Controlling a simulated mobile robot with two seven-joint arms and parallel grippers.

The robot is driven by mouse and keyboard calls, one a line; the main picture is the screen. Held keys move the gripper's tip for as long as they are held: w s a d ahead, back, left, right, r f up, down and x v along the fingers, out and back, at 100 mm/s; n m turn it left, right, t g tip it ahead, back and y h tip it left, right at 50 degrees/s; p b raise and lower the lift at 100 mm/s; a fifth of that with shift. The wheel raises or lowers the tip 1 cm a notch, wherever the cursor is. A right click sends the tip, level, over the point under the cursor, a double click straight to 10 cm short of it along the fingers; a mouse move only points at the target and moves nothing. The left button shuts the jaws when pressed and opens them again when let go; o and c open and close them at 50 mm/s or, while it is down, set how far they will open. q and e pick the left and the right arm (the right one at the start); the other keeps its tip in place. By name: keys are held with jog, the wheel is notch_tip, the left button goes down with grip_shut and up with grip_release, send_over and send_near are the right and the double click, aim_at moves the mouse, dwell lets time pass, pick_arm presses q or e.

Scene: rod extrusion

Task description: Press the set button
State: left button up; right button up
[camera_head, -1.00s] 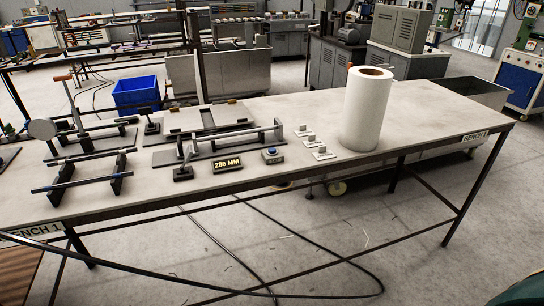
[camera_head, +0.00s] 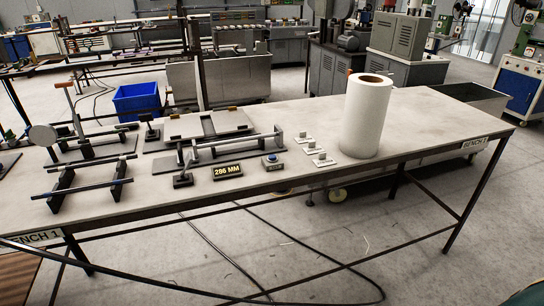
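A small grey box with a blue round button (camera_head: 271,158) sits near the front edge of the workbench (camera_head: 420,112). Lettering on its front is too small to read for sure. Just left of it a black sign (camera_head: 227,171) reads "286 MM" in yellow. Behind them stands a measuring fixture with a long horizontal bar (camera_head: 237,143) on a dark base plate. Neither of my grippers shows in the head view.
A large white paper roll (camera_head: 366,115) stands right of the button. Several small white blocks (camera_head: 313,148) lie between them. Racks with dark rods (camera_head: 85,188) stand at the left. A blue crate (camera_head: 137,101) is on the floor behind. The bench's right end is clear.

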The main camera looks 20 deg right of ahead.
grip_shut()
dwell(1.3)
